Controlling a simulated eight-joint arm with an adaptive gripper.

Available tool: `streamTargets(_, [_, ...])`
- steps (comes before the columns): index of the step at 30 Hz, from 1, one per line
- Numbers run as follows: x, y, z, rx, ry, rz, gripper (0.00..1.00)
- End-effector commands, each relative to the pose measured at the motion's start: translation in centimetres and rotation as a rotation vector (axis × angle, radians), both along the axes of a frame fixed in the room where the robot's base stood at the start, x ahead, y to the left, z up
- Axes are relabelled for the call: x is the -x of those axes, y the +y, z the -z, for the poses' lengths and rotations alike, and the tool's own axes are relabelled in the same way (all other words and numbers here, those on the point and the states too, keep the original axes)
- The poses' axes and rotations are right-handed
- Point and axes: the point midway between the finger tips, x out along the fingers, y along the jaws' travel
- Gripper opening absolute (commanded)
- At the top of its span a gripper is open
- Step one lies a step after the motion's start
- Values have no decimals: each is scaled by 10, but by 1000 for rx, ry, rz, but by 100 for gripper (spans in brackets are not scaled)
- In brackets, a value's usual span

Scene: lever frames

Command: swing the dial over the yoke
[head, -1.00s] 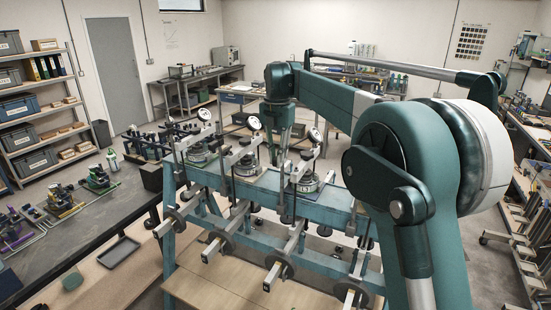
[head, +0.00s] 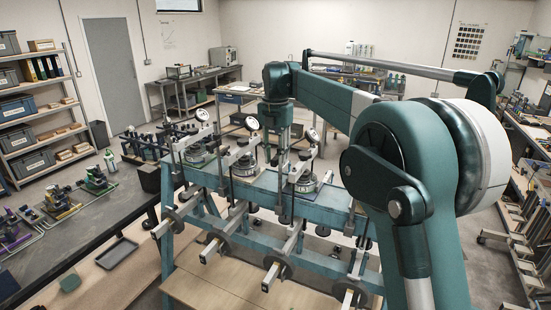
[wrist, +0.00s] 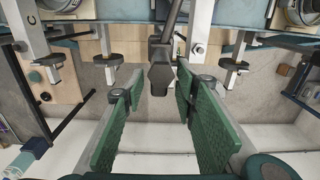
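Three dial gauges stand over the blue-green lever frame (head: 335,213): a left dial (head: 202,115), a middle dial (head: 252,122) and a right dial (head: 313,136). Under them are round cells with metal yokes: left (head: 197,153), middle (head: 244,166) and right (head: 304,181). Which dial and yoke the task means is not clear. My gripper (head: 281,150) hangs behind the frame's top between the middle and right stations. In the wrist view my gripper (wrist: 155,105) has its green pads wide apart. A dark rod with a block end (wrist: 159,78) shows between them; contact is not visible.
Lever beams with round weights (head: 278,265) stick out at the frame's front. A dark bench (head: 110,210) with small devices stands left. Shelving (head: 35,110) is at the far left, and a trolley (head: 515,245) at the right. Open floor lies behind the frame.

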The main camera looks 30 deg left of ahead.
Motion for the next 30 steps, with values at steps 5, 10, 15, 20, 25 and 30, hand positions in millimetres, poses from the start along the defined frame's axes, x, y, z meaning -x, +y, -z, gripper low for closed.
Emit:
streamTargets(5, [0,0,-7,0,0,0,29])
streamTargets(10, [0,0,-23,0,0,0,29])
streamTargets(15, [0,0,-46,0,0,0,29])
streamTargets(20, [0,0,-71,0,0,0,29])
streamTargets(25, [0,0,-95,0,0,0,29])
streamTargets(30, [0,0,-111,0,0,0,29])
